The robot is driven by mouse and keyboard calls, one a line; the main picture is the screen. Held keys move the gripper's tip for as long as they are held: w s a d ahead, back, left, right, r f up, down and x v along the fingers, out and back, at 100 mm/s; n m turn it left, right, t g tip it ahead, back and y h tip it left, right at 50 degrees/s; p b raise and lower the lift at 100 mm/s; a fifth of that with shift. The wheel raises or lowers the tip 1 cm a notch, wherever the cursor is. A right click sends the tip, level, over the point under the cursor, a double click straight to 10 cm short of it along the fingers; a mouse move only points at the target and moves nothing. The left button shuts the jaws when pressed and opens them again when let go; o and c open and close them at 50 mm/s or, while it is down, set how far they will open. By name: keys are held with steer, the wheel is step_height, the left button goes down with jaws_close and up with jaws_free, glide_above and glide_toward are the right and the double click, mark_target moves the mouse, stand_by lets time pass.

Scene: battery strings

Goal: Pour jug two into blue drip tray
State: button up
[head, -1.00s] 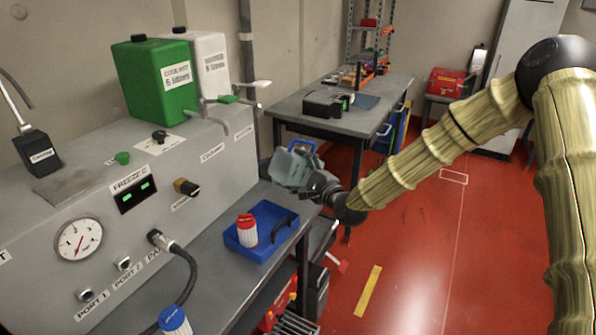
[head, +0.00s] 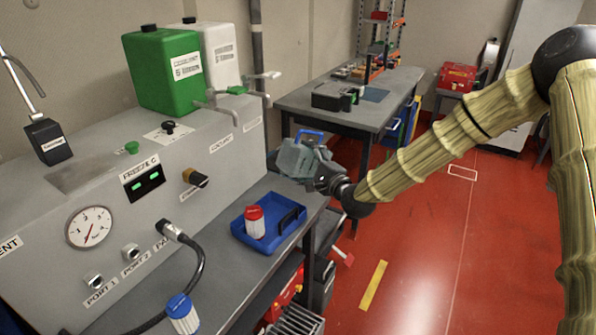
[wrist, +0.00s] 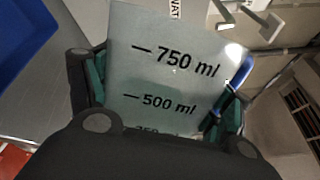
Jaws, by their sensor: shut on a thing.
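My gripper (head: 318,172) is shut on a translucent jug (head: 296,158) with a blue handle (head: 309,136). In the wrist view the jug (wrist: 165,75) sits between the fingers, with 750 ml and 500 ml marks facing me. I cannot make out a number on the jug, nor any liquid in it. The blue drip tray (head: 262,243) lies on the grey bench, below and left of the jug in the head view. The tray (wrist: 20,40) also shows at the left of the wrist view. A red-capped white bottle (head: 254,222) and a dark handle-like item (head: 290,219) are in the tray.
A grey machine (head: 150,190) with gauge, ports and a black hose (head: 190,275) stands left of the tray. Green (head: 165,70) and white (head: 219,55) containers sit on top. Red floor is open to the right.

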mark_target(305, 158)
steer(key=shift+a+r+n, duration=0.15)
steer(key=shift+r+n, duration=0.1)
steer(key=shift+n, duration=0.15)
steer(key=shift+s+r, duration=0.1)
steer(key=shift+r, duration=0.05)
stand_by(0.9)
steer(key=shift+s+a+r+n+b, duration=0.1)
steer(key=shift+a+r+n+b, duration=0.15)
steer(key=shift+n, duration=0.45)
steer(key=shift+r, duration=0.1)
stand_by(0.7)
steer(key=shift+s+a+r+n+b, duration=0.2)
steer(key=shift+a+r+n+b, duration=0.15)
steer(key=shift+n, duration=0.45)
steer(key=shift+r, duration=0.15)
stand_by(0.6)
steer(key=shift+s+a+r+n, duration=0.15)
steer(key=shift+a+r+n, duration=0.1)
steer(key=shift+n, duration=0.45)
